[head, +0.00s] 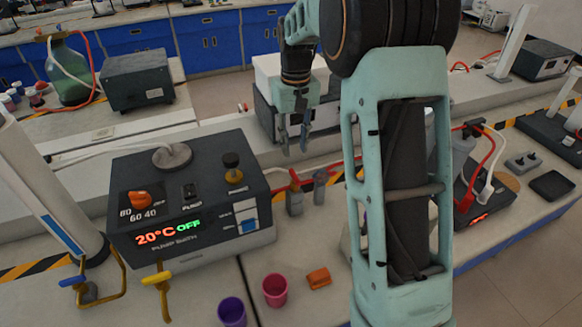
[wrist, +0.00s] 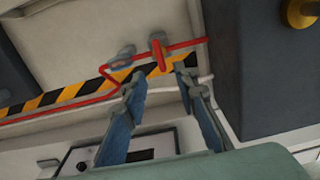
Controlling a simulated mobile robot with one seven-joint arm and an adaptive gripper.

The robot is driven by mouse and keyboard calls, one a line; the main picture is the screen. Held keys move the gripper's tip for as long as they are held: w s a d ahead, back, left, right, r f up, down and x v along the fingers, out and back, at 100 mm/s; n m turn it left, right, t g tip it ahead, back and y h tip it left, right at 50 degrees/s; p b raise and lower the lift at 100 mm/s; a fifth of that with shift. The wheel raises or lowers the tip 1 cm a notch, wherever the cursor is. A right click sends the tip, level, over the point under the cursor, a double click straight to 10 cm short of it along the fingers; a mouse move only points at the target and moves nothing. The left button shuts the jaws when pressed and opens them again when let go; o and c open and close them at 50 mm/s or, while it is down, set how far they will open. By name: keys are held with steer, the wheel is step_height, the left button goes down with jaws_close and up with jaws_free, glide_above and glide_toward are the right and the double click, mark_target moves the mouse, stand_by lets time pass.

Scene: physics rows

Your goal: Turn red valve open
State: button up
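The red valve has a red lever handle on a grey body, and it stands just right of the pump bath in the head view (head: 295,182). In the wrist view the red handle (wrist: 159,52) sits on a red tube, just beyond my fingertips. My gripper (head: 294,148) points down above and behind the red valve. Its two blue-padded fingers are apart with nothing between them in the wrist view (wrist: 162,78). The gripper appears clear of the valve. A second valve with a grey handle (head: 320,182) stands close to its right; it also shows in the wrist view (wrist: 122,56).
The dark pump bath (head: 195,195), reading 20°C OFF, stands close left of the valve. Yellow-handled (head: 156,280) and blue-handled (head: 73,282) taps are at front left. Purple (head: 232,312) and pink (head: 275,290) cups and an orange block (head: 319,278) sit on the front bench.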

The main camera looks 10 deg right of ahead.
mark_target(295, 175)
step_height(295, 175, down, 10)
steer(key=shift+r+p, duration=0.15)
steer(key=shift+p, duration=0.2)
jaws_close()
